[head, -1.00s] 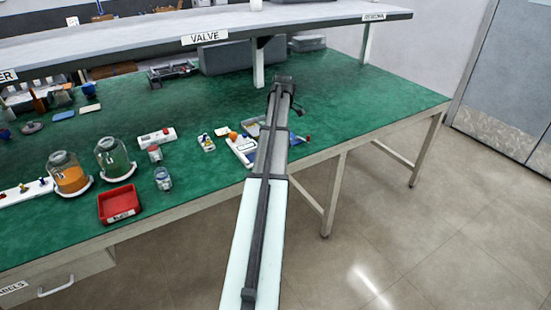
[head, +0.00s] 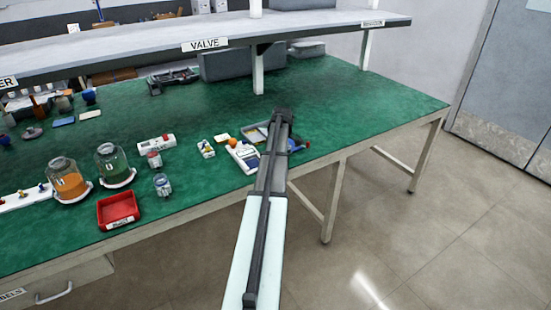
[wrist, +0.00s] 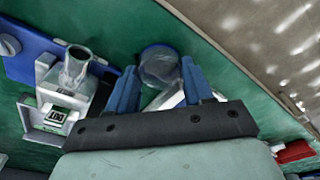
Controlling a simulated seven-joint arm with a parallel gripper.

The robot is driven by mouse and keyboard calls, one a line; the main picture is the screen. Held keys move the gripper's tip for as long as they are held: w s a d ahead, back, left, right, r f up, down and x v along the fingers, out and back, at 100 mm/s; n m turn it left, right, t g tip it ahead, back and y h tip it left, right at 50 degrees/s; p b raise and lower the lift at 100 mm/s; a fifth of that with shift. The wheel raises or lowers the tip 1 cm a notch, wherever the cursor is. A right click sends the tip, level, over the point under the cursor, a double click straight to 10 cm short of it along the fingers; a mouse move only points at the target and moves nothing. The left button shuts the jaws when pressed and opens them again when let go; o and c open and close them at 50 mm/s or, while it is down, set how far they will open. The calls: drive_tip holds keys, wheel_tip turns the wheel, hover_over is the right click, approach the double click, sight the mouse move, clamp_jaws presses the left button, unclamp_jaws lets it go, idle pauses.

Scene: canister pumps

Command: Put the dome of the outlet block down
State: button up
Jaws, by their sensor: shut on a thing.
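In the wrist view, a clear, rounded dome (wrist: 160,66) sits between the blue fingers of my gripper (wrist: 160,82), which is shut on it. Green table surface shows around the dome; I cannot tell whether it touches the table. A white block (wrist: 90,100) with a grey cylinder on top and a small display stands left of the gripper. I cannot tell if it is the outlet block. In the head view my arm hides the dome and fingertips, and a white block (head: 243,157) lies just left of the arm.
A blue panel (wrist: 30,55) lies at the wrist view's left. In the head view, an orange jar (head: 67,180), a green jar (head: 113,165) and a red tray (head: 118,209) stand left. The shelf (head: 300,22) overhangs the back. Green table (head: 370,105) right of the arm is clear.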

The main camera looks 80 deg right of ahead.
drive_tip(key=shift+f, duration=0.1)
drive_tip(key=o, duration=1)
drive_tip(key=r, duration=0.4)
drive_tip(key=s+r, duration=0.1)
drive_tip(key=r, duration=0.7)
drive_tip(key=shift+s+r, duration=0.1)
drive_tip(key=shift+s, duration=0.1)
